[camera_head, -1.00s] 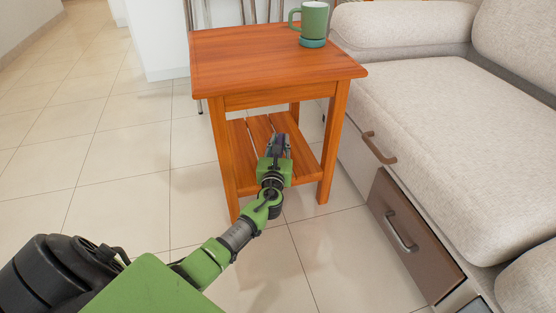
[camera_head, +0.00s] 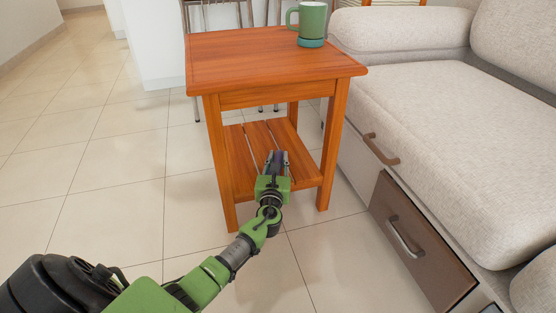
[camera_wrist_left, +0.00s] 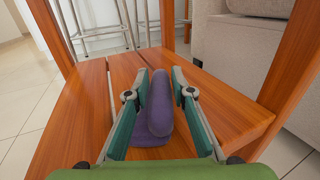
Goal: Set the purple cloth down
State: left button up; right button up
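The purple cloth (camera_wrist_left: 158,108) shows in the left wrist view as a folded, rounded upright piece, with a lower part (camera_wrist_left: 145,136) spread at its base over the slatted lower shelf (camera_wrist_left: 82,125). My left gripper (camera_wrist_left: 160,88) has a fingertip against each side of the upright fold. In the head view my left gripper (camera_head: 277,159) reaches in over the shelf (camera_head: 238,158) of the wooden side table, and only a little of the purple shows between its fingers. Whether the cloth's base rests on the slats is hard to tell. My right gripper is not in view.
The side table's top (camera_head: 260,60) is above the shelf and holds a green mug (camera_head: 312,20) on a teal base (camera_head: 311,43). Table legs (camera_head: 331,150) flank the shelf. A beige sofa (camera_head: 440,120) with drawers (camera_head: 420,240) stands close on the right. Tiled floor (camera_head: 110,200) is open on the left.

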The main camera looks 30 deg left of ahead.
pick_arm(q)
jog(key=shift+o, duration=1)
jog(key=shift+r, duration=0.15)
